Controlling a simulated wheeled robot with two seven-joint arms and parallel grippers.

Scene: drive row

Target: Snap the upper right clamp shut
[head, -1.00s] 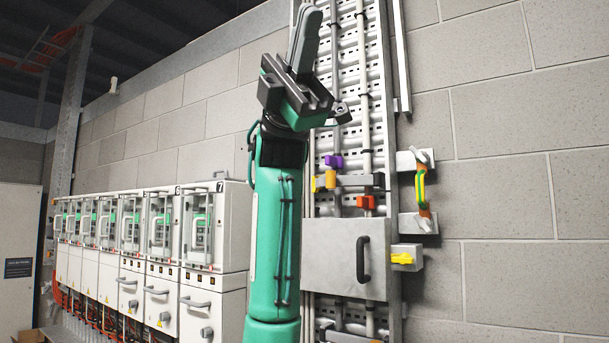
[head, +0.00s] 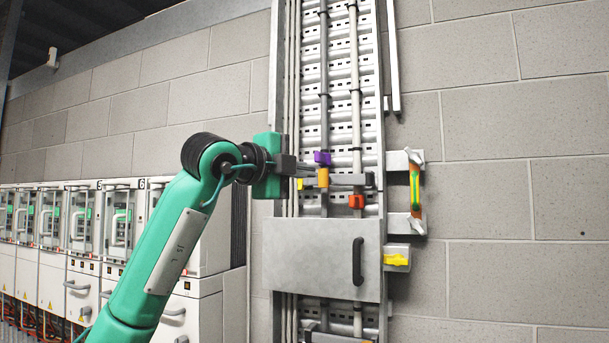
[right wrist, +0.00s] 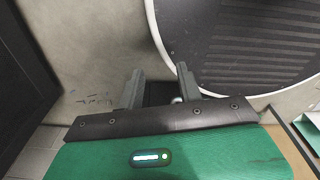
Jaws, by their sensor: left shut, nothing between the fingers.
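A grey clamp bar (head: 345,180) crosses the two vertical cables on the slotted tray. A red block (head: 356,201) sits on the right cable, just below the bar's right part; I take it as part of the upper right clamp, but its latch is too small to read. An orange block (head: 323,177) and a purple block (head: 322,158) sit at the left cable. My left gripper (head: 312,171) is shut and empty, pointing right, its tips close to the orange and purple blocks; contact cannot be told. My right gripper (right wrist: 160,85) is open and empty, low over the floor.
A metal cover (head: 310,260) with a black handle (head: 358,262) is below the clamps. Brackets with an orange-and-green part (head: 415,190) and a yellow piece (head: 397,260) stick out at right. Cabinets (head: 90,225) line the left wall.

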